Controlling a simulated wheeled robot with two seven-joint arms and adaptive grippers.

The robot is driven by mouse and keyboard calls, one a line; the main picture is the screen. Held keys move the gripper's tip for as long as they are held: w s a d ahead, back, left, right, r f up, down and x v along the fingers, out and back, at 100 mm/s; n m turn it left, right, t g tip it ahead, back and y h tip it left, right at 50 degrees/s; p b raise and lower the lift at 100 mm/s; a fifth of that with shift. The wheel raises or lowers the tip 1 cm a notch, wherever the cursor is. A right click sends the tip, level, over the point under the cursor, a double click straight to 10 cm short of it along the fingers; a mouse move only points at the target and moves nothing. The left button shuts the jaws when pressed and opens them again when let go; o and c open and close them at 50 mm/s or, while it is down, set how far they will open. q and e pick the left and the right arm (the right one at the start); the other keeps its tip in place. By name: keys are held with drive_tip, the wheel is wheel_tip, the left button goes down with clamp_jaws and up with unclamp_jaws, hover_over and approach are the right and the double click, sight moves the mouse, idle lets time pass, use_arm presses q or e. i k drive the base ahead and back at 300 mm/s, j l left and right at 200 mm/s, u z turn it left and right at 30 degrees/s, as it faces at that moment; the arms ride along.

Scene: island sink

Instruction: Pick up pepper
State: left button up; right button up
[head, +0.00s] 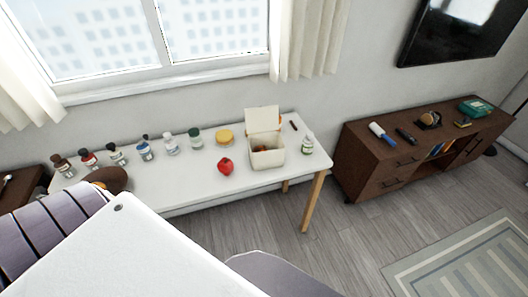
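A red, rounded object that looks like the pepper (225,166) sits on the white table (187,188) under the window. It lies just left of an open white box (267,160) and in front of a yellow round item (224,137). It is fully visible, with nothing over it. Neither of my grippers shows in the head view, so I cannot see what they hold.
Several bottles (170,144) stand along the table's back edge. A small white bottle (307,145) stands right of the box. A dark wooden cabinet (367,169) stands at the right. Wooden floor lies between. Large white and grey shapes block the lower left.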

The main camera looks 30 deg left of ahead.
sight(226, 166)
drive_tip(key=u, duration=1.5)
